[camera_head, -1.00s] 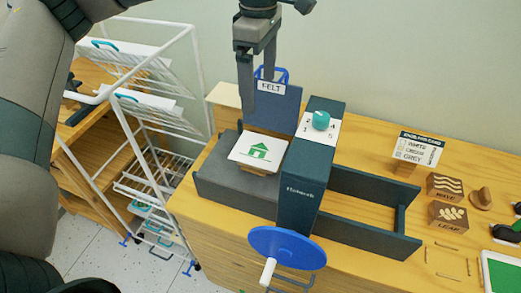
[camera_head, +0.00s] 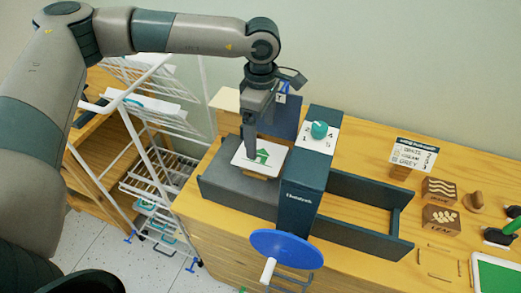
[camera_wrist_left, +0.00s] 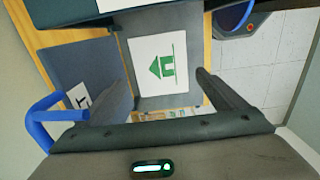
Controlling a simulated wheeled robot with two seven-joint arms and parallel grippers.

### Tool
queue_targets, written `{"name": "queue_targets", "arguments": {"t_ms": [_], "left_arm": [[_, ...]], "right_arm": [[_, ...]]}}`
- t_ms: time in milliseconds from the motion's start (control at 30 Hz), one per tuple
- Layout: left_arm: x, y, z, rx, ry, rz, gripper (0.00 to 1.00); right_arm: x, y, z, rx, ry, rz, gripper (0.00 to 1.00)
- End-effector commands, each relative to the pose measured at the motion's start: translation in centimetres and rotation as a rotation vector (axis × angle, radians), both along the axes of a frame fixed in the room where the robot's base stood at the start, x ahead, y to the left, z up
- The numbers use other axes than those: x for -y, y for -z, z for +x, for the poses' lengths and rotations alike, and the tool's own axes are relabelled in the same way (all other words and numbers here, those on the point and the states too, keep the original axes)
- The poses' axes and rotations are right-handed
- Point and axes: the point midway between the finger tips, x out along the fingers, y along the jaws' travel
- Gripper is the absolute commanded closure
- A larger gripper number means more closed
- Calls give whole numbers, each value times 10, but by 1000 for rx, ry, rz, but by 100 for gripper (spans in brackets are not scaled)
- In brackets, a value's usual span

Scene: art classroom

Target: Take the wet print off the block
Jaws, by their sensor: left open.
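The print (camera_head: 275,157) is a white sheet with a green house picture. It lies flat on top of a wooden block (camera_head: 262,177) on the dark grey press bed (camera_head: 225,185), left of the press roller housing (camera_head: 298,195). My left gripper (camera_head: 252,146) points down over the print's back left part, open and empty. A finger hides part of the print in the head view. In the left wrist view the print (camera_wrist_left: 158,65) sits between and beyond the two open fingers (camera_wrist_left: 163,78). Whether a fingertip touches it I cannot tell. My right gripper is not in view.
A blue press wheel (camera_head: 285,247) with a white handle stands in front. A raised felt panel (camera_head: 283,118) is behind the bed. A white wire drying rack (camera_head: 150,150) is at the left. Stamp blocks (camera_head: 440,190) and a sign (camera_head: 413,153) stand at the right.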

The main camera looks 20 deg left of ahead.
Motion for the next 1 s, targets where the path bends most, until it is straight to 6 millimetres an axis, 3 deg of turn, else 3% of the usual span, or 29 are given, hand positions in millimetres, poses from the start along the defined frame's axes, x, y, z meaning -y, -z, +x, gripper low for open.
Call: {"name": "queue_targets", "arguments": {"t_ms": [633,1000], "left_arm": [[0,14,-1,-1,0,1,9],[0,52,-2,-1,0,1,9]], "right_arm": [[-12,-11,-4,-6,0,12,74],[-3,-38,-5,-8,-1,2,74]]}}
